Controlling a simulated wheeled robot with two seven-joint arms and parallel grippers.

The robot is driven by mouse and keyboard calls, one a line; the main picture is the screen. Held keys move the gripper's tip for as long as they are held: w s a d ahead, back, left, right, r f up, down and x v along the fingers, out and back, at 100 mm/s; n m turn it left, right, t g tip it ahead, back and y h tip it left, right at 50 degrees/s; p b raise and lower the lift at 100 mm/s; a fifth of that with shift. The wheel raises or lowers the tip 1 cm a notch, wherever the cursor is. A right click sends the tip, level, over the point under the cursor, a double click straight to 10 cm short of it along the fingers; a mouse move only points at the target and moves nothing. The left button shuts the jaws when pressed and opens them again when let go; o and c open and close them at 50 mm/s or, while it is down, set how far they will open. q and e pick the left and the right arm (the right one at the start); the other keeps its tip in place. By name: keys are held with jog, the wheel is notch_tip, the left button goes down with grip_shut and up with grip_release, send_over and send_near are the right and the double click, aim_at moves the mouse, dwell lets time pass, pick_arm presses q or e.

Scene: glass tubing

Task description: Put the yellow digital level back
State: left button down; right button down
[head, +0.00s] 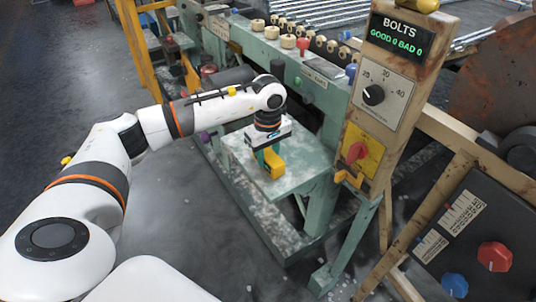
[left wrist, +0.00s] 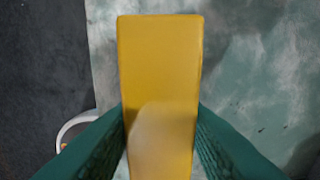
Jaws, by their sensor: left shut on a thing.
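The yellow digital level (head: 274,164) is a small yellow block in my left gripper, over the green side shelf of the machine in the head view. In the left wrist view the level (left wrist: 160,70) fills the middle, upright in the picture, between two green fingers. My left gripper (head: 264,160) points down and is shut on it. I cannot tell whether the level touches the shelf (head: 300,183). My right gripper is not in view.
A wooden post with a BOLTS display (head: 396,38), a dial and a red knob stands right of the shelf. The green machine bench (head: 310,95) with several rollers runs behind. A dark control box (head: 475,235) is at the lower right. Bare shelf surface lies around the level.

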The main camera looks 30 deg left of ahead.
aim_at(268, 153)
pick_arm(q)
jog(key=shift+f, duration=0.1)
jog(key=c, duration=1)
grip_release()
jog(key=shift+o, duration=0.2)
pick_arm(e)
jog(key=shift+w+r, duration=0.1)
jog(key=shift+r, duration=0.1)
pick_arm(q)
notch_tip(268, 153, up, 12)
jog(key=p, duration=0.1)
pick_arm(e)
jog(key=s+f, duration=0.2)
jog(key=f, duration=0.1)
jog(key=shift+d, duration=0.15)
